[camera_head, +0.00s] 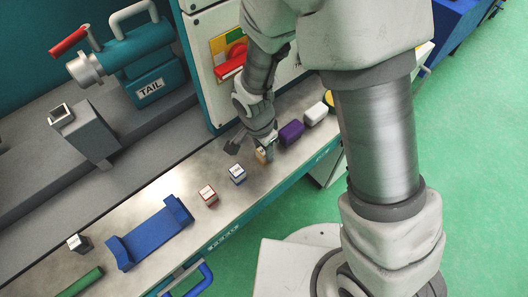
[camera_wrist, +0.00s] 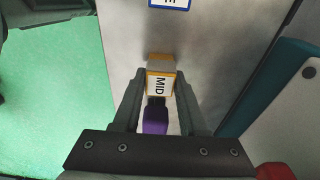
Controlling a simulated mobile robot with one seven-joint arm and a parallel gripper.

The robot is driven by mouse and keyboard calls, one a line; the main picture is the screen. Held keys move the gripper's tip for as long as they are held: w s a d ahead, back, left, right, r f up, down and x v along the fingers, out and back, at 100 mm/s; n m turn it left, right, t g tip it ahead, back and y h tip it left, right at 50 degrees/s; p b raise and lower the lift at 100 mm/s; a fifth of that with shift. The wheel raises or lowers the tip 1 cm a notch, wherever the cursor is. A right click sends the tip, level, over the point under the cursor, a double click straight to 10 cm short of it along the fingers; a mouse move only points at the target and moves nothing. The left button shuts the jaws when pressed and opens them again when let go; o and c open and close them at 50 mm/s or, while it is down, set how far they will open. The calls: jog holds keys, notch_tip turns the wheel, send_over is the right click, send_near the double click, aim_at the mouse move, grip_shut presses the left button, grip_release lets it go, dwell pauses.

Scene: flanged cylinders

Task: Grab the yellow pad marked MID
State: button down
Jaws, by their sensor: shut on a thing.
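The yellow pad marked MID (camera_wrist: 159,84) has a white label with yellow edges. In the wrist view it sits between the two fingers of my gripper (camera_wrist: 157,92), which are shut on it. In the head view the pad (camera_head: 261,156) shows as a small yellowish block, partly hidden by my gripper (camera_head: 264,146). It is at the metal bench top, and I cannot tell whether it is lifted off the surface.
Blue-edged (camera_head: 237,174) and red-edged (camera_head: 208,196) labelled blocks stand to the left. A blue cradle (camera_head: 150,235) lies farther left. The bench top (camera_head: 185,180) is bare behind them.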

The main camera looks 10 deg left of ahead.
jog(key=shift+r, duration=0.55)
jog(key=r, duration=0.3)
jog(key=shift+s+d+r, duration=0.3)
jog(key=shift+r, duration=0.05)
jog(key=s+d+r+b, duration=0.1)
jog(key=s+d+r, duration=0.5)
jog(key=s+d, duration=0.1)
jog(key=shift+s+d, duration=0.2)
jog(key=shift+d, duration=0.2)
jog(key=shift+r, duration=0.1)
